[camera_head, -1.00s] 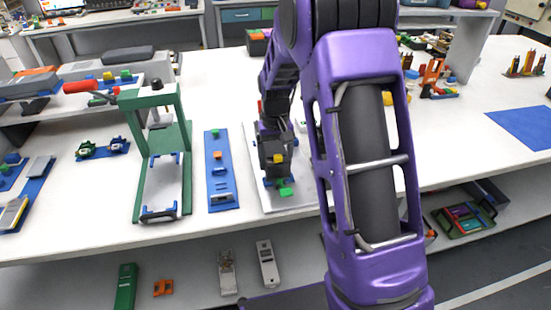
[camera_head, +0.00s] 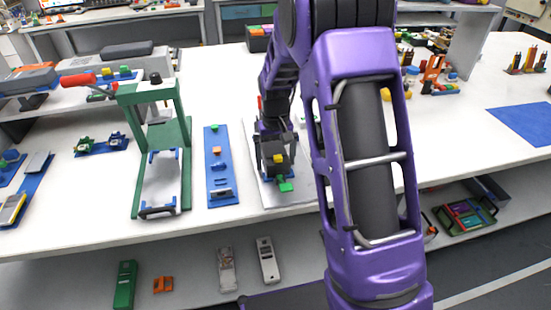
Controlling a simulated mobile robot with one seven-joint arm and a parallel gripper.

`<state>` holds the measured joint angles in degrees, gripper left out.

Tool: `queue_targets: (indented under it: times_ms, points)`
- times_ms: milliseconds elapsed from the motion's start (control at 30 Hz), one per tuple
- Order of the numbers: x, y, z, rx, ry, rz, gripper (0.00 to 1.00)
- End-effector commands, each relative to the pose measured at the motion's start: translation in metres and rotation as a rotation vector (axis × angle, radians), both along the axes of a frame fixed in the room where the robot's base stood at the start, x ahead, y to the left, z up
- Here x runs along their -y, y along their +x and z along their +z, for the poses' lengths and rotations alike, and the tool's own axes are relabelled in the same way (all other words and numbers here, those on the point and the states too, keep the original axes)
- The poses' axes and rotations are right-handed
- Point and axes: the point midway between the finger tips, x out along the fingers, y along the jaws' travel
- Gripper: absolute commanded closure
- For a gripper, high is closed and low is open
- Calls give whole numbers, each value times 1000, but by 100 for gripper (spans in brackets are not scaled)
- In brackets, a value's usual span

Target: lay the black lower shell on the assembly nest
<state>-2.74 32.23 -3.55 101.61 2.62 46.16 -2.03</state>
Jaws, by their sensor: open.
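The assembly nest appears to be the pale plate (camera_head: 268,198) near the front edge of the bench, with a green tab (camera_head: 286,187) at its near end. My gripper (camera_head: 276,148) is open, low over this plate, coming down from behind my purple arm. A dark piece (camera_head: 270,173), which seems to be the black lower shell, is under and between the fingers at the plate. I cannot tell whether it sits fully flat there. A yellow block shows at the same spot. The gripper and arm hide much of the plate's far and right parts.
A green press frame (camera_head: 186,165) with a red handle (camera_head: 78,80) stands to the left. A blue strip fixture (camera_head: 222,195) lies between it and the plate. The bench is clear in front of the blue mat (camera_head: 520,125) at right.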

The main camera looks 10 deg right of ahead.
Motion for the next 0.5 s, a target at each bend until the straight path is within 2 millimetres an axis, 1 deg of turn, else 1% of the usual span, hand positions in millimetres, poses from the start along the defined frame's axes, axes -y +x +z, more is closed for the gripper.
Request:
queue_targets:
  times_ms: [67,133,233,367,500]
  points:
    - [0,0,2,1,0,0,0]
    - [0,1,9,2,0,0,0]
    - [0,1,24,5,0,0,0]
    - [0,1,54,5,0,0,0]
    - [0,1,90,6,0,0,0]
